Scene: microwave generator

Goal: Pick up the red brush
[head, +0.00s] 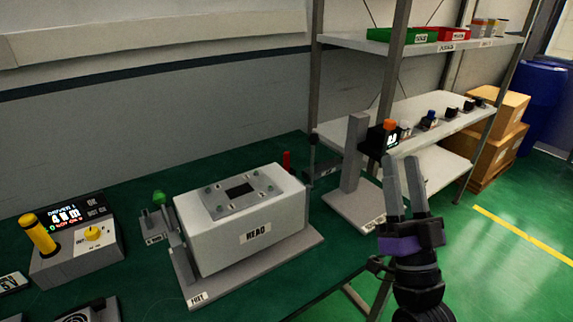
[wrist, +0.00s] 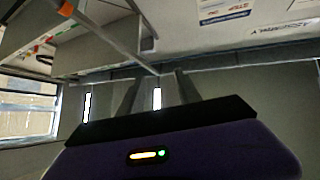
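A thin upright red piece (head: 287,162) shows behind the right rear corner of the white box marked HEAD (head: 245,228) on the green bench; it may be the red brush, but its lower part is hidden and it is too small to tell. My gripper (head: 402,160) is raised at the right, beyond the bench edge, with its fingers pointing up. The two fingers are apart with nothing between them. The wrist view also shows my gripper (wrist: 157,82) open and empty, facing wall and shelving, with no brush there.
A grey upright stand (head: 355,165) is behind my gripper. A dark post (head: 312,155) stands beside the red piece. A control box with a yellow handle (head: 80,250) and a green-knobbed device (head: 157,215) are at left. A metal shelf (head: 440,115) is at right.

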